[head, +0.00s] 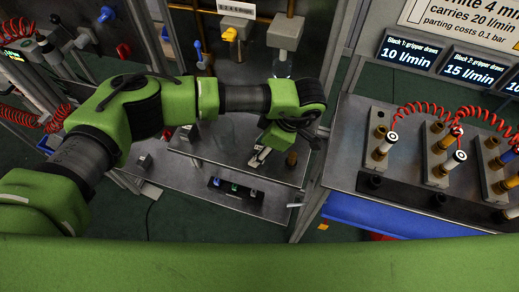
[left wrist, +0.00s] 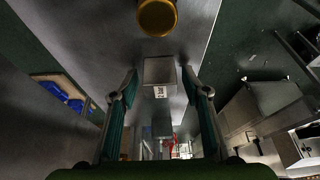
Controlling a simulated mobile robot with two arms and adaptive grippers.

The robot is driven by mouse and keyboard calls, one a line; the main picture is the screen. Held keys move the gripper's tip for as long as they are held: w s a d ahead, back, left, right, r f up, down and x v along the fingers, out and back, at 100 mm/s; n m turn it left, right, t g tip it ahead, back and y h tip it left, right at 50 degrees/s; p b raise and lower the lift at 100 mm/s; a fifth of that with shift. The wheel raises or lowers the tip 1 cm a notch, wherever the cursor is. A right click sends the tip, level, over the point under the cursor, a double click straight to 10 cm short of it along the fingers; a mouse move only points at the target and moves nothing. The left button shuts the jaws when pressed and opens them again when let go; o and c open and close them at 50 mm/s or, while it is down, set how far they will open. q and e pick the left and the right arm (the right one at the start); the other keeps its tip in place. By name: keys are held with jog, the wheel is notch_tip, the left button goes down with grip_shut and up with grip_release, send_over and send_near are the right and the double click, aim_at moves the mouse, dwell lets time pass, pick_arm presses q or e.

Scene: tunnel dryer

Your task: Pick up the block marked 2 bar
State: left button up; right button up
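A small grey metal block (left wrist: 159,70) with a white label stands between the fingers of my left gripper (left wrist: 158,78) in the left wrist view. The gripper is open, with a narrow gap showing on each side of the block. In the head view the left gripper (head: 260,158) points down at the metal bench, and the block there is hard to make out. My right gripper is not in view.
A brass cylinder (head: 291,158) stands close to the gripper; it also shows in the left wrist view (left wrist: 158,17). A dark strip with coloured parts (head: 235,189) lies along the bench's front. A side bench (head: 345,150) holds valve blocks and red coiled hoses.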

pick_arm(q)
grip_shut()
jog(key=shift+w+r, duration=0.1)
jog(key=shift+r, duration=0.05)
